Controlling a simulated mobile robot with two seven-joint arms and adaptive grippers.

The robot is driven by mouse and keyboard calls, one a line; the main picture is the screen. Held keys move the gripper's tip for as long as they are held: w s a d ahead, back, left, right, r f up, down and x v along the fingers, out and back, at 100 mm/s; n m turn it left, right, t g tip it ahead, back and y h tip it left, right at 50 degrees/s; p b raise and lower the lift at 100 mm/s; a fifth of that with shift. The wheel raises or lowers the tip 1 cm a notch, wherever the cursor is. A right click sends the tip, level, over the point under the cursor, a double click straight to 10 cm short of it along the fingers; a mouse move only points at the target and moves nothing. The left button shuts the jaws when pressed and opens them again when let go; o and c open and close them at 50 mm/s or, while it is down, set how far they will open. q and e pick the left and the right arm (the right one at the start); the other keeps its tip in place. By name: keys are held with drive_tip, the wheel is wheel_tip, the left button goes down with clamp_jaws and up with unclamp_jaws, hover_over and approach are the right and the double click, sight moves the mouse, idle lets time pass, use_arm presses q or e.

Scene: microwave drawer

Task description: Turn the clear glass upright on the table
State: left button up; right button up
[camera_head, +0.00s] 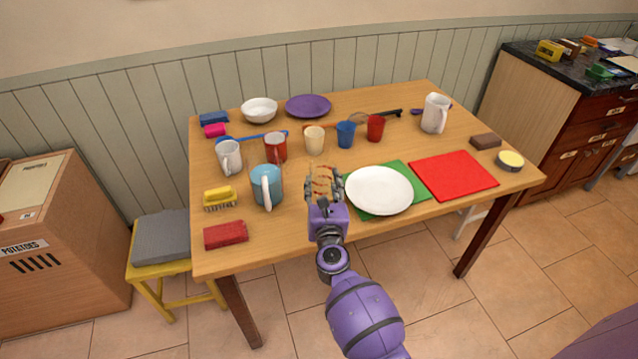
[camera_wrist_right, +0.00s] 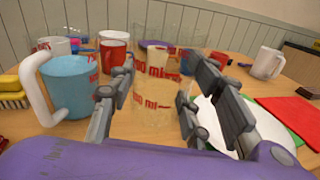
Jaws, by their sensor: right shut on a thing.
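The clear glass (camera_head: 321,178) has red markings and stands out above the near middle of the table, left of the white plate. It also shows in the right wrist view (camera_wrist_right: 155,100), with red lettering, between the two finger sets of my right gripper (camera_wrist_right: 160,85). My right gripper (camera_head: 323,188) is shut around the glass's sides. The glass is see-through, so I cannot tell clearly which end is its open rim or whether its base touches the wooden table (camera_head: 285,235). My left gripper is in neither view.
A light-blue mug (camera_head: 267,188) stands close to the left of my right gripper. The white plate (camera_head: 378,190) on a green mat lies close to its right. A cream cup (camera_head: 314,140), blue cup (camera_head: 346,134) and red cup (camera_head: 375,128) stand behind. The near table edge is clear.

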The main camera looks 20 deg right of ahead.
drive_tip(key=shift+d, duration=0.15)
drive_tip(key=shift+s+d+m+h, duration=0.1)
drive_tip(key=shift+d+m+h, duration=0.2)
drive_tip(key=shift+d+h, duration=0.1)
drive_tip(key=shift+a, duration=0.1)
